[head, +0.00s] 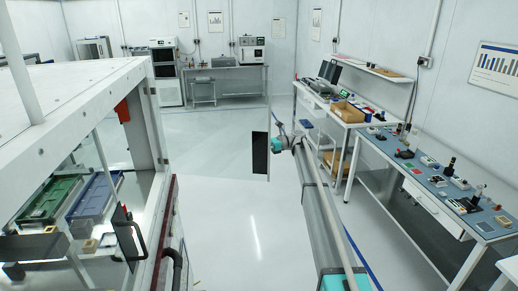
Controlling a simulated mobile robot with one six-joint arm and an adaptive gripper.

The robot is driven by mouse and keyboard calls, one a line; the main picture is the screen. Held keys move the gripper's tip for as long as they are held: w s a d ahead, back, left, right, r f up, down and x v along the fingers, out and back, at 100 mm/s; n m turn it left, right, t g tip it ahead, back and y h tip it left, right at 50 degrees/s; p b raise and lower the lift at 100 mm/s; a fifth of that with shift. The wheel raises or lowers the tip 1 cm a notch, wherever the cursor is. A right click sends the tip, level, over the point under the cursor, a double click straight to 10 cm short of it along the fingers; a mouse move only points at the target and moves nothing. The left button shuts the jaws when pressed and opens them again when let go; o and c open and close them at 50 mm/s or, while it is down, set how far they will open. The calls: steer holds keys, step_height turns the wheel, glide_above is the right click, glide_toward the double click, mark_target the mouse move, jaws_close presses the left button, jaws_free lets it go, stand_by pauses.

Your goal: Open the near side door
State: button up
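The test handler (70,92) is a white-topped cabinet filling the left side of the head view. A clear panel on its near side carries a dark upright handle (130,228). Another dark curved handle (173,262) shows lower down, near a dark red edge strip. My arm reaches up from the bottom right, and its teal and grey wrist is in the aisle, right of the handler and apart from those handles. A thin upright edge with a black plate (260,153) stands beside the wrist. I cannot make out my gripper's fingers there.
Inside the handler are a green tray (50,200) and a blue-grey tray (95,196). A blue-topped bench (435,185) and a white bench (325,98) line the right. A far table (228,72) stands at the back wall. The middle floor is clear.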

mark_target(268, 170)
steer(key=shift+c, duration=0.2)
